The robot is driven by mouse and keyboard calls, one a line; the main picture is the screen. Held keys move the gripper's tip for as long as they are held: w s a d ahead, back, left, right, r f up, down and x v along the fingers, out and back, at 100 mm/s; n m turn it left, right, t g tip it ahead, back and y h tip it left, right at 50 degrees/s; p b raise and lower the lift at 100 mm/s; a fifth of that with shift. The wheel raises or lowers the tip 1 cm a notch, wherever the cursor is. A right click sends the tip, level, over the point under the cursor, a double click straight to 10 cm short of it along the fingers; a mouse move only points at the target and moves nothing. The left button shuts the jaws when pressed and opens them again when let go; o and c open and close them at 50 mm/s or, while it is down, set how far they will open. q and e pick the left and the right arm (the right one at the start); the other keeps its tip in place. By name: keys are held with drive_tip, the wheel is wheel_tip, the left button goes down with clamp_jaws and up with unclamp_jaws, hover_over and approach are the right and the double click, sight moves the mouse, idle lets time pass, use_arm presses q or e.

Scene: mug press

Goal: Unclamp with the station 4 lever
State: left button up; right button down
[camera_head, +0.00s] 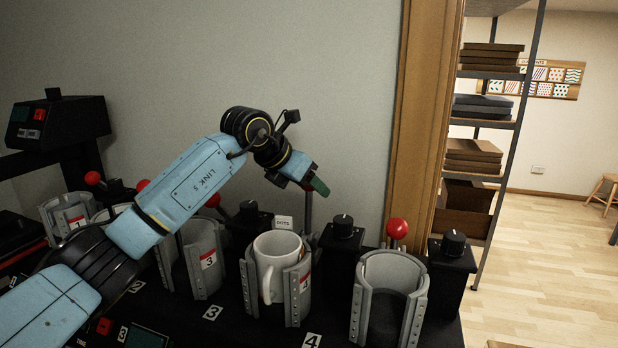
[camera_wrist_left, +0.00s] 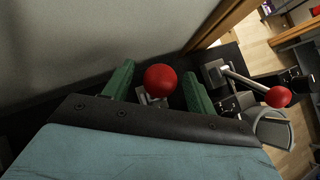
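The station 4 lever is mostly hidden behind my left gripper in the head view, with its shaft (camera_head: 308,207) showing below the fingers. In the left wrist view its red ball knob (camera_wrist_left: 160,80) lies between the two green fingers of my left gripper (camera_wrist_left: 158,88). The fingers are spread, with a gap visible beside the ball. In the head view the left gripper (camera_head: 318,186) is above and behind the station 4 clamp (camera_head: 292,290). A white mug (camera_head: 270,262) stands upright in that clamp, handle toward me. My right gripper is not in view.
The empty rightmost clamp (camera_head: 388,285) has a red-knobbed lever (camera_head: 397,229), which also shows in the left wrist view (camera_wrist_left: 278,96). Black knob boxes (camera_head: 342,243) stand behind the clamps. The empty station 3 clamp (camera_head: 196,265) is left of station 4. A wall rises behind.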

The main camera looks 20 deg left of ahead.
use_arm(q)
drive_tip(key=c, duration=0.7)
drive_tip(key=shift+o, duration=0.2)
drive_tip(key=shift+s+f+b, duration=0.1)
drive_tip(key=shift+s+b, duration=0.25)
drive_tip(key=shift+s, duration=0.75)
drive_tip(key=shift+s+b, duration=0.15)
drive_tip(key=shift+b, duration=0.25)
drive_tip(key=shift+s+f+b, duration=0.2)
drive_tip(key=shift+s+b, duration=0.45)
drive_tip(key=shift+s, duration=0.45)
